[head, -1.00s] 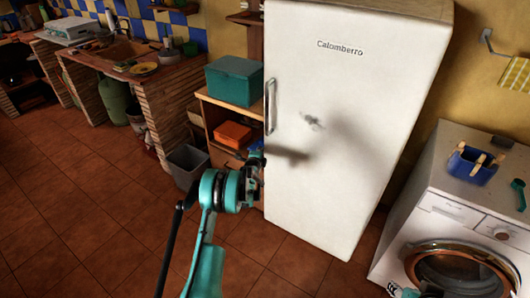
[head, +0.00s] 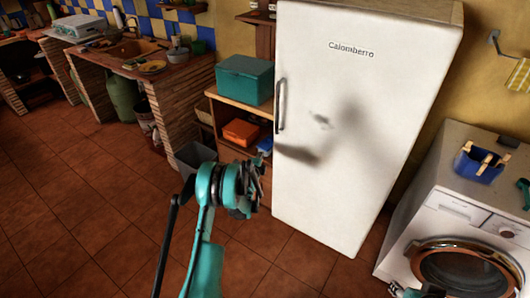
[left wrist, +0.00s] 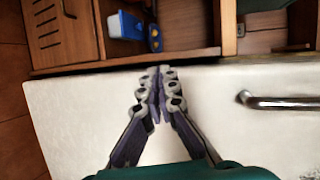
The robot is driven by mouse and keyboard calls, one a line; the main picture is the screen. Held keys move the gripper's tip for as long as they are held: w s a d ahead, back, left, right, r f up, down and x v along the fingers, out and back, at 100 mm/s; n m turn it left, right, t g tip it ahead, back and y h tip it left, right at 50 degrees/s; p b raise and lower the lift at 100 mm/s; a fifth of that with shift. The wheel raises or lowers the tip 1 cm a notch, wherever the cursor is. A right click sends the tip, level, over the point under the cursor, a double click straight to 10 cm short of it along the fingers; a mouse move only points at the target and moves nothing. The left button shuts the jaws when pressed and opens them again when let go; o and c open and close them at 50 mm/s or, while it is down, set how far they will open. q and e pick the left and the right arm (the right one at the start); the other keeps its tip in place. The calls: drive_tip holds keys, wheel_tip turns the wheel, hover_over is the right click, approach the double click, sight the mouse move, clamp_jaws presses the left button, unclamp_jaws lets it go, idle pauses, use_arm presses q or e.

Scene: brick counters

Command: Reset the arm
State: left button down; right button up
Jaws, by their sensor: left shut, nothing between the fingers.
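My left arm rises from the bottom of the head view, and its gripper (head: 262,158) is by the left edge of the white fridge (head: 360,130), mostly hidden behind its own wrist. In the left wrist view the left gripper (left wrist: 160,78) is shut with its fingertips together and nothing between them. Behind the fingers lie the fridge's white door (left wrist: 70,115) and its metal handle (left wrist: 280,102). The fridge door looks closed. My right gripper (head: 415,292) just shows at the bottom edge, in front of the washing machine; its fingers cannot be made out.
A wooden shelf holds a teal box (head: 245,80) and an orange box (head: 241,132) left of the fridge. A grey bin (head: 196,157) stands on the floor. A washing machine (head: 440,215) with a blue basket (head: 478,166) on top stands at right. The tiled floor at left is clear.

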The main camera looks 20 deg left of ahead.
use_arm(q)
drive_tip(key=s+d+r+n+g+h+p, duration=0.15)
drive_tip(key=s+d+r+n, duration=0.25)
drive_tip(key=s+d+r, duration=0.6)
drive_tip(key=s+d+r+n+g+h, duration=0.25)
drive_tip(key=s+d+r, duration=0.45)
drive_tip(key=r, duration=0.5)
drive_tip(key=s+d+n+g, duration=0.1)
drive_tip(key=s+d+n, duration=0.2)
drive_tip(key=s, duration=1.1)
drive_tip(key=s+d+f+n+g, duration=0.1)
drive_tip(key=s+d+n, duration=0.3)
drive_tip(key=s, duration=1)
drive_tip(key=shift+s+f+n+g, duration=0.2)
drive_tip(key=shift+n+g, duration=0.3)
drive_tip(key=shift+n, duration=0.35)
